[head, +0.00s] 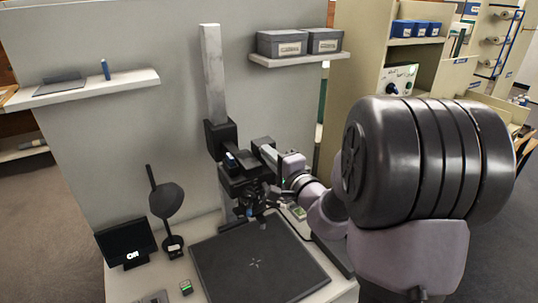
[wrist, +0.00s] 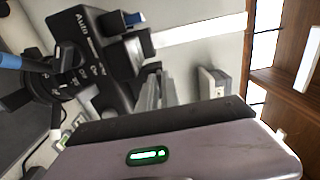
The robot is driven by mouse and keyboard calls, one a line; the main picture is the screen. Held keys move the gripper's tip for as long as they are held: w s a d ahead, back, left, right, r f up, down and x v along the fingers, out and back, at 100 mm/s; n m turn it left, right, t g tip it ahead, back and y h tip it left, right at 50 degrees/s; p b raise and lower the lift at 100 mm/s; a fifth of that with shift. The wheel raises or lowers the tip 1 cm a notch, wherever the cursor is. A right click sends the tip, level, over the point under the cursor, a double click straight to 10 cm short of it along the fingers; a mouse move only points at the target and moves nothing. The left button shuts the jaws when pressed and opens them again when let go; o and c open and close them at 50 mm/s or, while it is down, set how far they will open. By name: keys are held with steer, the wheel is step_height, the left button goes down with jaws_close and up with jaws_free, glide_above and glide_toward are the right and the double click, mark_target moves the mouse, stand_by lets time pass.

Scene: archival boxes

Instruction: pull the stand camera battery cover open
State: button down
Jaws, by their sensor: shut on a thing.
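The stand camera (head: 238,180) is a black body mounted on the grey copy-stand column. In the wrist view the stand camera (wrist: 82,50) is at upper left, with its "Auto" dial lettering tilted. A small dark flap at its side, apparently the battery cover (wrist: 146,42), is at the fingertips, with a bit of blue beside it. My gripper (wrist: 150,75) is shut on this flap, its grey fingers reaching up from the gripper body. In the head view my gripper (head: 266,156) is against the right side of the camera, and the cover itself is hard to make out.
The black baseboard (head: 258,262) lies below the camera. A small monitor (head: 126,243) and a black lamp (head: 166,199) stand at left. Grey boxes (head: 282,43) sit on the upper right shelf.

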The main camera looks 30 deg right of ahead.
steer(key=shift+r, duration=0.1)
steer(key=d+r+m+p, duration=0.1)
steer(key=d+m+p, duration=0.7)
steer(key=m, duration=1.2)
steer(key=shift+w+d+r+m+p, duration=0.2)
steer(key=shift+r+m+p, duration=0.15)
steer(key=shift+p, duration=1.95)
steer(key=shift+f, duration=0.1)
